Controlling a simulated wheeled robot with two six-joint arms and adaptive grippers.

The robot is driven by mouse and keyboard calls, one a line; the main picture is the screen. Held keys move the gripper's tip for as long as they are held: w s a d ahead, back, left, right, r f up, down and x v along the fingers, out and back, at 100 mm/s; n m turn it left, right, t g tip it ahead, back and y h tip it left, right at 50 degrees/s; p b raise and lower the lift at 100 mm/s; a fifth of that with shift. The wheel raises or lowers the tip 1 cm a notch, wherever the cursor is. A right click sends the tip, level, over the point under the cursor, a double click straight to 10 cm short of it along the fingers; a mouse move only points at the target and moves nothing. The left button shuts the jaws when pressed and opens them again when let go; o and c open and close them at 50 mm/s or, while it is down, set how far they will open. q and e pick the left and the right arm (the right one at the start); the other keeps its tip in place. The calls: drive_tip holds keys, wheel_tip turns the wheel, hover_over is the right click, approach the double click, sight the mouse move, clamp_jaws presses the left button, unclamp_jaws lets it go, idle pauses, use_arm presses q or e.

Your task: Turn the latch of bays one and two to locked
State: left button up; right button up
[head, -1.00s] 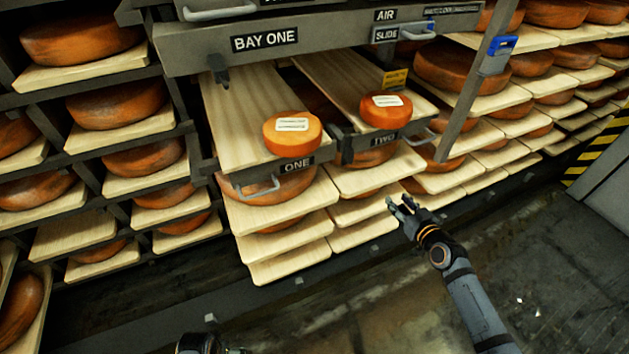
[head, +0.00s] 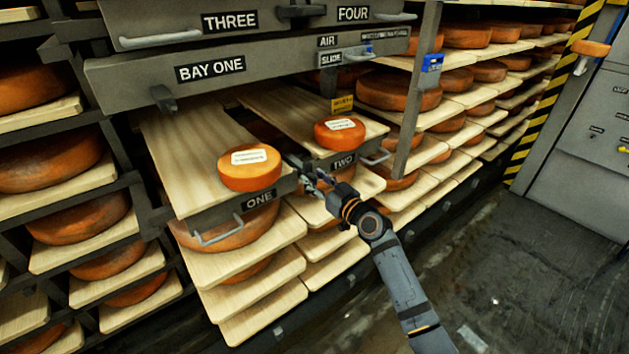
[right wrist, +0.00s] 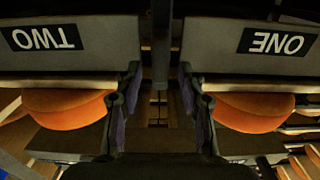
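The bay one drawer (head: 160,150) and bay two drawer (head: 270,108) are pulled out, each with a small orange cheese on its board. A dark latch-like piece (head: 163,98) hangs below the BAY ONE label; I cannot tell whether it is locked. My right gripper (head: 308,180) is in front of the gap between the ONE and TWO fronts. In the right wrist view its fingers (right wrist: 162,100) are apart, with nothing between them. The ONE plate (right wrist: 277,43) and TWO plate (right wrist: 44,38) appear upside down there, with a dark upright bar (right wrist: 161,45) between them. My left gripper is out of view.
Racks of cheese wheels on boards stand left and right. A closed drawer marked THREE and FOUR (head: 280,22) is above. Pull handles (head: 225,235) stick out of the fronts. The floor (head: 520,270) at right is clear; a grey cabinet (head: 590,150) stands beyond it.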

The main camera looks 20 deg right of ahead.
drive_tip(key=shift+w+a, duration=0.15)
drive_tip(key=shift+w, duration=0.2)
clamp_jaws()
